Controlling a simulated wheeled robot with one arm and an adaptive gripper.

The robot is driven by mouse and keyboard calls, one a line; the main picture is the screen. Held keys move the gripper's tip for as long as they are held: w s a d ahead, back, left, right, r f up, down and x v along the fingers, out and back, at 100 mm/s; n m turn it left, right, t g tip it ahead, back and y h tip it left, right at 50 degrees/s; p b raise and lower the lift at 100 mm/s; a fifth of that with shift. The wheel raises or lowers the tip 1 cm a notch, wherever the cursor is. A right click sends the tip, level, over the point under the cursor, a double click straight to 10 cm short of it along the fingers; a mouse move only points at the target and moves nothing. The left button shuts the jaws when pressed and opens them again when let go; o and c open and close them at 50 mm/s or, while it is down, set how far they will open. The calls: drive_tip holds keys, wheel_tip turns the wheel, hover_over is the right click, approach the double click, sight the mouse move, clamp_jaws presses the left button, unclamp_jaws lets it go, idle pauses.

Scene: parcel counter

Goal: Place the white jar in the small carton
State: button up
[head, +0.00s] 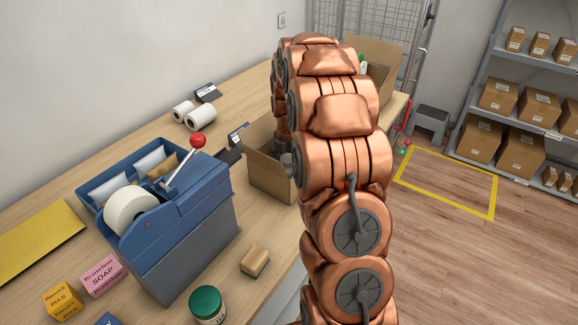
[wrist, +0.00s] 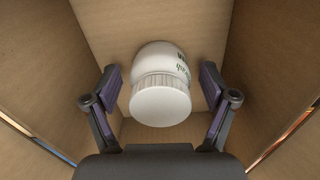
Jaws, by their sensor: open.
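The white jar (wrist: 160,103) lies inside a cardboard carton (wrist: 90,150), seen in the wrist view with its white ribbed lid toward the camera and some green print on its side. My gripper (wrist: 160,88) is open inside the carton, one finger on each side of the jar, with visible gaps between fingers and jar. In the head view the open carton (head: 262,178) stands on the counter, partly hidden behind my copper arm.
A blue tape dispenser (head: 185,235) with a red-knobbed lever stands left of the carton. A green-lidded jar (head: 207,304), a small tan block (head: 255,261), a pink soap box (head: 101,276) and a yellow box (head: 63,301) are nearer. Another open carton (head: 377,84) is farther back.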

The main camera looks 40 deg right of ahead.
sight(289, 157)
drive_tip(key=shift+r, duration=0.1)
wheel_tip(289, 157, up, 11)
drive_tip(key=shift+w+f+b, duration=0.1)
drive_tip(key=shift+f+b, duration=0.1)
drive_tip(key=shift+b, duration=1)
drive_tip(key=shift+r, duration=0.75)
